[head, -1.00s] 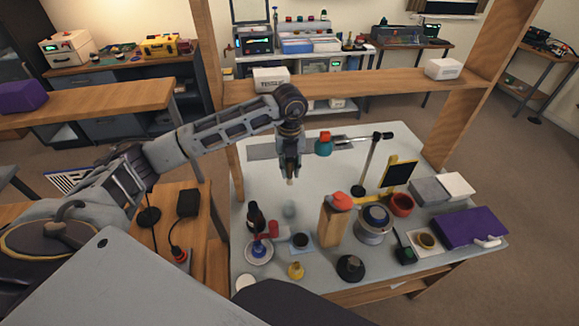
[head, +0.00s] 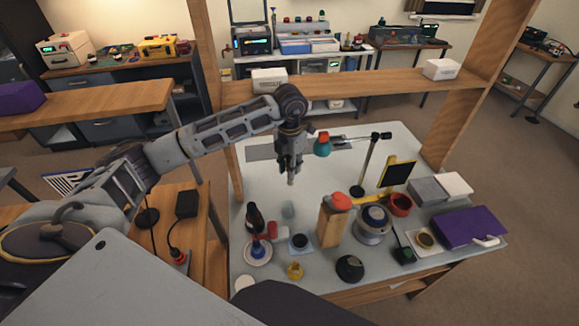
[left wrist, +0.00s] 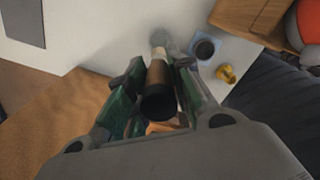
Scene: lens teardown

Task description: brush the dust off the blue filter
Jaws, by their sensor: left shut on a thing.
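My left gripper (head: 290,160) is shut on a brush (head: 291,181), held pointing down above the back part of the table. In the left wrist view the brush (left wrist: 158,75) sits between the fingers, with a black end, a brown body and a pale tip. A dark round disc (head: 299,241) lies on a pale blue cloth near the table's front. It also shows in the left wrist view (left wrist: 205,48), beyond the brush and apart from it. I take it for the blue filter, but its blue and any dust are too small to tell. My right gripper is not in view.
Around the disc stand a dark bottle (head: 254,218), a saucer (head: 258,260) with a blue-topped thing, a yellow piece (head: 295,271) and a wooden block (head: 331,225). A lamp stand (head: 367,165) rises at the back. The table (head: 262,180) is clear at the back left.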

